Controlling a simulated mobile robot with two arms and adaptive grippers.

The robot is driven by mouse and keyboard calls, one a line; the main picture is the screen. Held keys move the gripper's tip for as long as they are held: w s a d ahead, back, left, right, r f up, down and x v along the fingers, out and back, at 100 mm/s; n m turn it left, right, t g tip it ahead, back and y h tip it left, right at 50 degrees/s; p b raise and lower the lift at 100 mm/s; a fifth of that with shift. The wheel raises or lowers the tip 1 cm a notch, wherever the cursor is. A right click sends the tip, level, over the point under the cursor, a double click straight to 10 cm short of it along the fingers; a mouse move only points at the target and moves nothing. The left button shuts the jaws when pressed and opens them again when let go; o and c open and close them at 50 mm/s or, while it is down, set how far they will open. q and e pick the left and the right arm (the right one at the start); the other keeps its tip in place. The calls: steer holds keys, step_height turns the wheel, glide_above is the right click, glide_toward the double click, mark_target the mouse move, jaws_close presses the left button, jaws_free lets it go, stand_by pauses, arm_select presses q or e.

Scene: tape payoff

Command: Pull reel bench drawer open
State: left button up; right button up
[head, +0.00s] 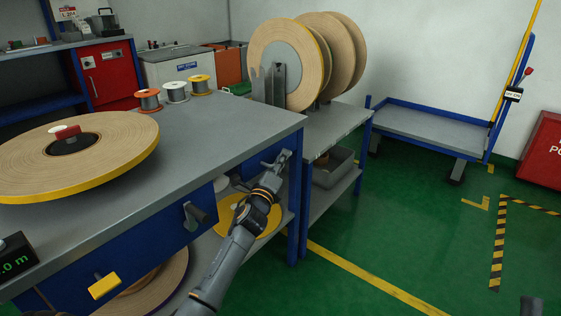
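The reel bench (215,135) has a grey top and blue front panels, and stands at the left and middle. On its front are a blue panel with a grey handle (197,214) and, lower left, a yellow pull (104,286). My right gripper is not clearly in view.
A large tape reel (110,137) lies on the bench top, with several small spools behind it. A yellow-rimmed reel (262,222) sits on the lower shelf, behind my arm. A side table (343,125) holds upright reels. Green floor (410,235) is clear at right, near a blue cart (425,130).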

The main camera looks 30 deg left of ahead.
arm_select(q)
jaws_close()
steer(key=shift+d, duration=0.1)
